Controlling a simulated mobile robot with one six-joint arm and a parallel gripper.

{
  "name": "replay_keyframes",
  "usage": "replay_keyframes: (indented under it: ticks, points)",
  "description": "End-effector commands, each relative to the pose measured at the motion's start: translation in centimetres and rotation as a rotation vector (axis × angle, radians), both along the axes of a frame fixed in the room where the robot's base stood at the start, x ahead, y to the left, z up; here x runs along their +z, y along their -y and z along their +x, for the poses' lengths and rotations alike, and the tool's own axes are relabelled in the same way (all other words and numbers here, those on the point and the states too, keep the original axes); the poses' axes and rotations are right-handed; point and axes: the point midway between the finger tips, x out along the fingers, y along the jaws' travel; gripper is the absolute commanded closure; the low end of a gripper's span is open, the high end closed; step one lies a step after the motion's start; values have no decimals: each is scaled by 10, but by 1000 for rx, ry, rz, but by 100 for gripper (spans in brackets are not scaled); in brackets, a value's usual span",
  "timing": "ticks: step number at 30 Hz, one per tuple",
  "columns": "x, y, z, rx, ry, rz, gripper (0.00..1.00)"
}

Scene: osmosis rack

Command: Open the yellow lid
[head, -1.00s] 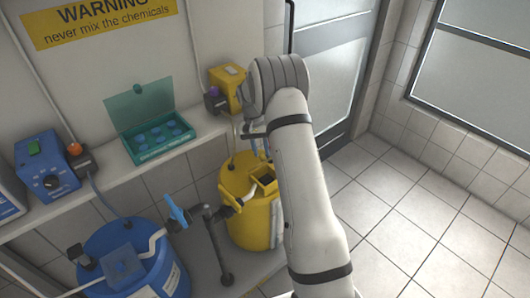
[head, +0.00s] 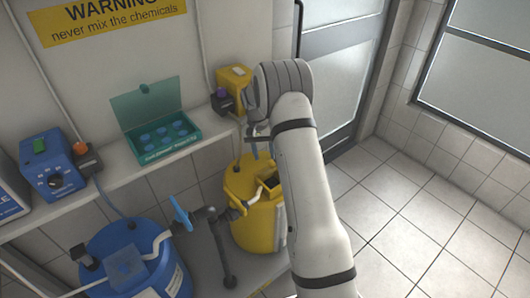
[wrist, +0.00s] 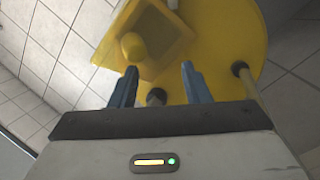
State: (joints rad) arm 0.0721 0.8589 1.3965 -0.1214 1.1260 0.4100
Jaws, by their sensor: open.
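The yellow barrel (head: 252,222) stands at the right end below the shelf. On its top is a square yellow lid or hatch part (head: 268,186) with a dark face. In the wrist view, a tilted square yellow piece (wrist: 172,45) with a rounded yellow knob (wrist: 132,46) lies just beyond my fingertips; I take it for the lid. My gripper (wrist: 159,80) is open and empty, its two blue-grey fingers apart over the barrel top. In the head view my gripper (head: 256,143) is partly hidden by my arm, above the barrel. I cannot tell whether the fingers touch anything.
A blue barrel (head: 140,282) stands left, with a grey pipe and blue-handled valve (head: 181,214) between the barrels. The shelf (head: 110,167) above holds a teal case (head: 162,139), a blue device (head: 50,166) and a yellow device (head: 234,83). Floor to the right is clear.

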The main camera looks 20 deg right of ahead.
Motion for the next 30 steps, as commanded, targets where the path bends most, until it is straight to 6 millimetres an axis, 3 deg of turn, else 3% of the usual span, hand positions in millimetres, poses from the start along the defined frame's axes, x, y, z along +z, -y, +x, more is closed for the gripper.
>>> replay_keyframes:
  ticks: [5,18,28,30]
  points:
    - [8,-1,3,0,2,0,57]
    - [70,-7,21,1,3,1,57]
    - [75,-7,21,0,-1,0,57]
    - [76,-7,21,1,0,1,63]
